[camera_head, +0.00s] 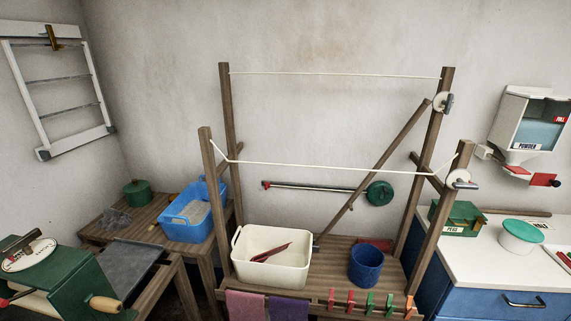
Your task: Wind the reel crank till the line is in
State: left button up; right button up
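A wooden frame with tall posts stands in the middle, with a white reel on each of its two right posts. The front reel (458,178) has a short grey crank (466,185) on its right side. The back reel (440,102) has a similar grey crank (449,103). The back line (335,74) runs nearly straight between the back posts. Neither of my grippers shows in the head view.
On the frame's shelf stand a cream tub (272,277) with a red item and a blue bucket (367,266). Coloured pegs (369,303) and cloths (248,305) are along its front edge. A green peg box (457,217) and green-lidded tub (520,243) stand on the right counter.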

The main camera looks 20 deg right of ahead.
aim_at(384, 190)
jog(key=z, duration=1.35)
